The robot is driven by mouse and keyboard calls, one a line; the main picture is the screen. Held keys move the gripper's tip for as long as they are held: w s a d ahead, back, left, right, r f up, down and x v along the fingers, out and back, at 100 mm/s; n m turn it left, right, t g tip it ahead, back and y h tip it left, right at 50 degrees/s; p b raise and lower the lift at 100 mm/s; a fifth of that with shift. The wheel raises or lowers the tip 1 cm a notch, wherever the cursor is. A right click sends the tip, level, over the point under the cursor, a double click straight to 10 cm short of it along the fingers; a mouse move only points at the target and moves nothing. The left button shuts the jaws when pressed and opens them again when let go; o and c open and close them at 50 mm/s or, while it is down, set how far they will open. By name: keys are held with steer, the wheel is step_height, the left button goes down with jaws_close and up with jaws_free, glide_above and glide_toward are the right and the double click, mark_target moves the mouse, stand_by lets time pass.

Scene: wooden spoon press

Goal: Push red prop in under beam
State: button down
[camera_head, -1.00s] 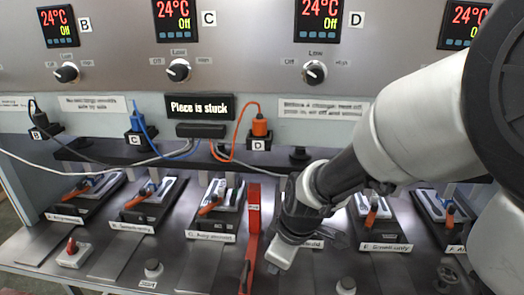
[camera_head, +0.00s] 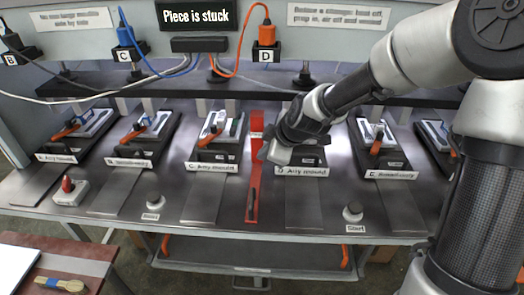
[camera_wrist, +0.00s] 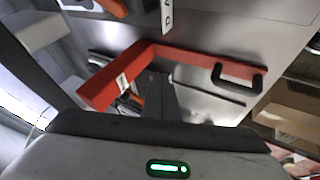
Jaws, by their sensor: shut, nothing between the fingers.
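The red prop (camera_head: 253,180) is an L-shaped bar: its long foot lies on the steel table, and its upright stands at the back end, with a small white label. A black handle (camera_wrist: 240,78) sits on the foot's front part. The long dark beam (camera_head: 200,88) runs across behind the moulds. The upright's top shows just below the beam's front edge; I cannot tell whether it is underneath. My gripper (camera_head: 269,154) is shut and empty, just right of the upright's base. In the wrist view its fingers (camera_wrist: 163,90) are beside the prop's corner; contact is unclear.
Moulds with orange-handled clamps stand either side, including mould C (camera_head: 212,140) on the left and mould D (camera_head: 302,158) on the right. Start knobs (camera_head: 353,211) stand near the front edge. Cables hang above the beam. The table around the prop's front end is clear.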

mark_target(255, 152)
steer(key=x, duration=0.3)
steer(key=shift+w, duration=0.25)
steer(key=shift+w+r, duration=0.15)
steer(key=shift+w, duration=1)
steer(key=shift+w+d, duration=0.1)
steer(key=shift+w, duration=0.45)
